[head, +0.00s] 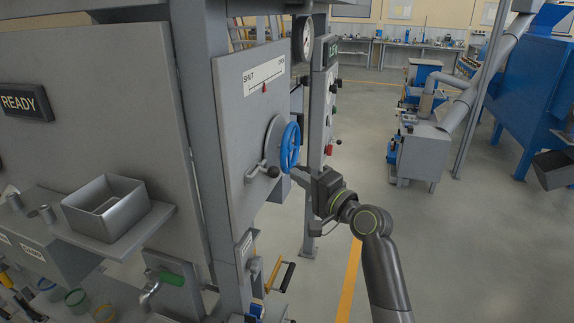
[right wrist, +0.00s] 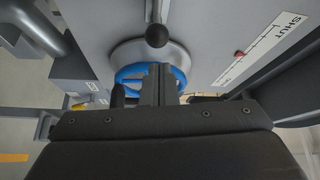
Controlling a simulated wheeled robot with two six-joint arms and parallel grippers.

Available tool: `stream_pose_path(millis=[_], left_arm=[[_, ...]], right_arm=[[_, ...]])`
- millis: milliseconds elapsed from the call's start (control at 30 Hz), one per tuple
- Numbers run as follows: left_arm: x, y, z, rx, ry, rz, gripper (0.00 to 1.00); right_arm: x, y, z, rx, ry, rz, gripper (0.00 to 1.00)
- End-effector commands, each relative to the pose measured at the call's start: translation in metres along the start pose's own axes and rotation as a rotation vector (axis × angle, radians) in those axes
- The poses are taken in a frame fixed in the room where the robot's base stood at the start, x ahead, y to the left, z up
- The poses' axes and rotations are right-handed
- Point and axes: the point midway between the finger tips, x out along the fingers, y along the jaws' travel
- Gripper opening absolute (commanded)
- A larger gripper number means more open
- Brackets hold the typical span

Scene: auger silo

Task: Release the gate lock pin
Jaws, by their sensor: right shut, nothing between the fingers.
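On the grey gate panel, a blue handwheel (head: 290,147) stands out from a round grey hub. A small metal pin with a black ball knob (head: 272,171) sticks out below and left of the wheel; I take it to be the lock pin. My right gripper (head: 297,174) is at the lower right of the wheel, its fingers shut and empty. In the right wrist view the fingertips (right wrist: 157,80) are in front of the blue wheel (right wrist: 135,72), with the black knob (right wrist: 157,36) just beyond them, seemingly apart. My left gripper is not in view.
A SHUT/open scale (head: 264,76) with a red pointer is above the wheel, the pointer near mid-scale. A control box (head: 326,100) with buttons stands right behind the wheel. A metal tray (head: 105,207) and several handles are at lower left.

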Motion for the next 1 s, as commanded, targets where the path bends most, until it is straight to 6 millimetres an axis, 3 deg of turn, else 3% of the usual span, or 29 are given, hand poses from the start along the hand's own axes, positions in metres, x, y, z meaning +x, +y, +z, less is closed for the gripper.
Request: stream_pose_path(millis=[200,400,1000], left_arm=[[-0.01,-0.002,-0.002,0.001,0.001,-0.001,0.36],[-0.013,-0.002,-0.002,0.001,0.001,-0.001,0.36],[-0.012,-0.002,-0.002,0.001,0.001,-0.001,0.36]], right_arm=[[0.029,-0.002,0.0,0.001,-0.001,-0.001,0.0],[0.043,-0.001,0.0,0.0,0.0,0.0,0.0],[0.046,0.0,0.0,-0.001,0.001,0.0,0.0]])
